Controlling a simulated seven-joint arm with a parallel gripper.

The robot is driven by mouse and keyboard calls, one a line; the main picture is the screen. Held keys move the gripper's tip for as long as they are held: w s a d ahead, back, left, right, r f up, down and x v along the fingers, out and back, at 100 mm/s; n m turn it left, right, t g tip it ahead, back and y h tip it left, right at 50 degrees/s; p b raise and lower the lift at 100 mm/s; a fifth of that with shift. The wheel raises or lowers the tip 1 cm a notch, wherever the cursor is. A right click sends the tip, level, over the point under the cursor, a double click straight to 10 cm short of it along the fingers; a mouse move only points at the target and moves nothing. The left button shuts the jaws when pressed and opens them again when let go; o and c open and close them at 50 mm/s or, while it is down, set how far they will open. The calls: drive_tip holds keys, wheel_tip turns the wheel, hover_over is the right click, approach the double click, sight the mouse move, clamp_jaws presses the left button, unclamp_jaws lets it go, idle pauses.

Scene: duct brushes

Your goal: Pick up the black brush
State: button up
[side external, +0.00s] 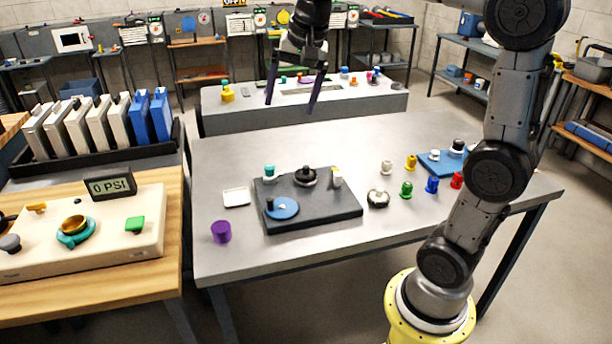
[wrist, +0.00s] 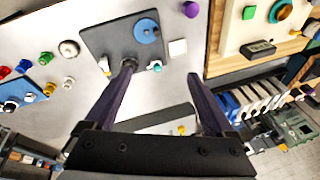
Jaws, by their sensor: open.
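A black round brush-like piece (side external: 306,176) stands at the back middle of a dark grey board (side external: 330,215) on the grey table; I take it for the black brush. A teal-topped piece (side external: 269,172) stands left of it, and a small white-and-yellow piece (side external: 337,178) right of it. My gripper (side external: 290,109) is open and empty, high above the table, well apart from the board. In the wrist view its fingers (wrist: 161,72) are spread wide; the left fingertip mostly hides the black piece. The teal piece (wrist: 154,66) shows between the fingertips.
A blue disc with a black knob (side external: 283,208) lies on the board's front. A white dish (side external: 237,197) and purple cylinder (side external: 221,231) stand left. A black-and-white round piece (side external: 378,198), several coloured pegs and a blue board (side external: 433,166) are right. The table's front is clear.

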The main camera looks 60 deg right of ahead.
drive_tip(key=w+d+f+m+g, duration=0.2)
drive_tip(key=w+d+f+m, duration=0.2)
drive_tip(key=w+d+f, duration=0.45)
drive_tip(key=m+g+y, duration=0.1)
drive_tip(key=m+g, duration=0.1)
hover_over(306, 166)
wheel_tip(306, 166, down, 9)
drive_tip(key=f, duration=0.7)
drive_tip(key=shift+s+a+f, duration=0.1)
drive_tip(key=shift+s+a, duration=0.05)
drive_tip(key=shift+a, duration=0.05)
drive_tip(key=shift+d+f, duration=0.15)
drive_tip(key=shift+f, duration=2.85)
drive_tip(key=c, duration=1.4)
clamp_jaws()
drive_tip(key=shift+r, duration=0.1)
